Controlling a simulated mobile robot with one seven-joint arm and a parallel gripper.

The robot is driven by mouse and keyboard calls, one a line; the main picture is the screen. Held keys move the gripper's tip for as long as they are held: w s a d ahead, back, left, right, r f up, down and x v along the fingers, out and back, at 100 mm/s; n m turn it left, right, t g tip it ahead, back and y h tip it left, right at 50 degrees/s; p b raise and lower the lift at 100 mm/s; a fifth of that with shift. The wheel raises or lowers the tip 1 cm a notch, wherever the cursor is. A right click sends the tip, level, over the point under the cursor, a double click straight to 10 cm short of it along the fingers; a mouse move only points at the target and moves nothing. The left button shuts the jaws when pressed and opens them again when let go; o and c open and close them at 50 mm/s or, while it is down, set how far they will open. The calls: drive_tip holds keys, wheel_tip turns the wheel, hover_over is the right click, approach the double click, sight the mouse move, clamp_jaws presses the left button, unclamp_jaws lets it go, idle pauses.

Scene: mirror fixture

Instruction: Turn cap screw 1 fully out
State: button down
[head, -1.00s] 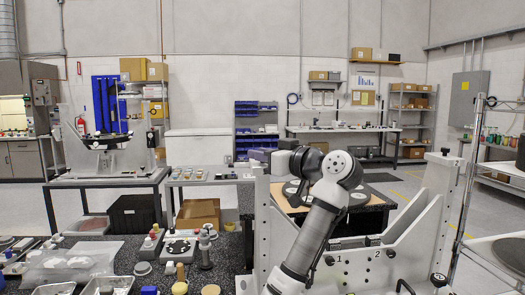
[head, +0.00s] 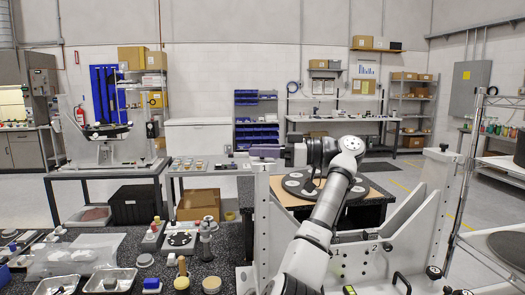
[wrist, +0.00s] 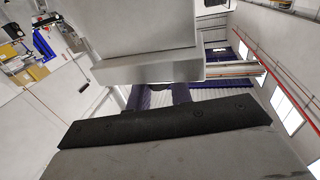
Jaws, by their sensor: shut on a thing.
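My gripper (head: 286,154) is at the end of my bent arm in the head view, pointing left, above the left post of the grey fixture (head: 262,205). Its fingers are small there. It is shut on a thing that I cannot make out. The wrist view shows a grey block (wrist: 150,50) and a black strip with bolts on a grey face (wrist: 170,125); I cannot tell what either belongs to. The number 2 and a dark screw head beside it (head: 387,246) show on the fixture's front plate.
A round black plate with pale discs (head: 325,187) lies on a table behind the fixture. A dark speckled bench (head: 215,270) at the left holds trays, bottles and small parts. A wire rack (head: 470,170) stands to the right.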

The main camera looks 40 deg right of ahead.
drive_tip(key=shift+f+n+g+y, duration=0.1)
drive_tip(key=shift+n+g+y, duration=0.5)
drive_tip(key=shift+g, duration=0.1)
idle(0.3)
drive_tip(key=c, duration=1.3)
unclamp_jaws()
drive_tip(key=shift+a, duration=0.1)
